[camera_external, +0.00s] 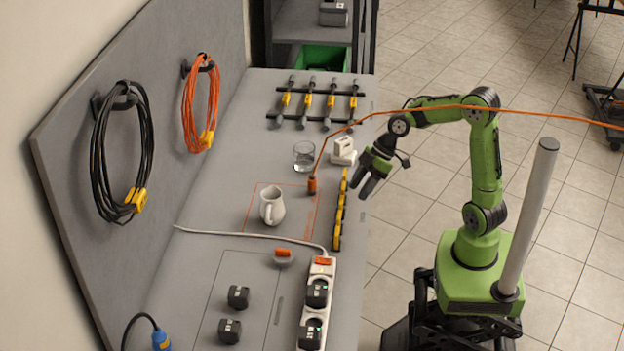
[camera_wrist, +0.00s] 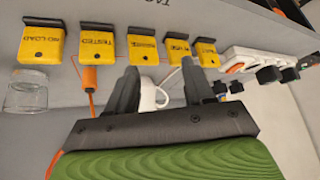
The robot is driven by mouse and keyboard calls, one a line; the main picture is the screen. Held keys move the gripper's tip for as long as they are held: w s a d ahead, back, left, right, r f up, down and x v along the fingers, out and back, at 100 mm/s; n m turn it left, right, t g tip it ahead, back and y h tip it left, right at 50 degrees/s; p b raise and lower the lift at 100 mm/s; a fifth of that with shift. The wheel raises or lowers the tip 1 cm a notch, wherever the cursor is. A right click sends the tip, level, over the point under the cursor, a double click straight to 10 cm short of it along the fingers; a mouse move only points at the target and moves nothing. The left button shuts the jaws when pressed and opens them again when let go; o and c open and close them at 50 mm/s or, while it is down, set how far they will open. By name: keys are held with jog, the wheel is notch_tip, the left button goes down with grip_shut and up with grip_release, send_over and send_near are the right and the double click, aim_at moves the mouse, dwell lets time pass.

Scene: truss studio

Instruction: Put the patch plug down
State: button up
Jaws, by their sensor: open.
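The patch plug (camera_external: 312,185) is a small orange plug standing about upright on the grey bench, at the far right corner of a red-outlined rectangle (camera_external: 285,186). Its orange cable (camera_external: 440,106) rises from its top and runs right, past my arm. In the wrist view the plug (camera_wrist: 89,78) shows left of my fingers, behind the yellow tags. My gripper (camera_external: 368,180) is open and empty, just off the bench's right edge, right of the plug and apart from it. In the wrist view my gripper's fingers (camera_wrist: 158,88) are spread, with a white jug (camera_wrist: 150,92) seen beyond them.
Yellow labelled tags (camera_external: 339,210) line the bench edge between my gripper and the plug. A glass (camera_external: 304,156) and a white object (camera_external: 343,150) stand beyond the plug. The jug (camera_external: 271,206) stands inside the outline. A power strip (camera_external: 320,265) lies nearer.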

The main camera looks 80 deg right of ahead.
jog(key=s+a+r+m+h, duration=0.2)
jog(key=s, duration=0.8)
jog(key=s+a+r+m+h, duration=0.2)
jog(key=s+a+m, duration=0.1)
jog(key=s, duration=0.7)
jog(key=shift+a+r+m, duration=0.3)
jog(key=shift+a+r, duration=0.05)
notch_tip(320, 180, up, 11)
jog(key=p, duration=1)
jog(key=shift+p, duration=0.4)
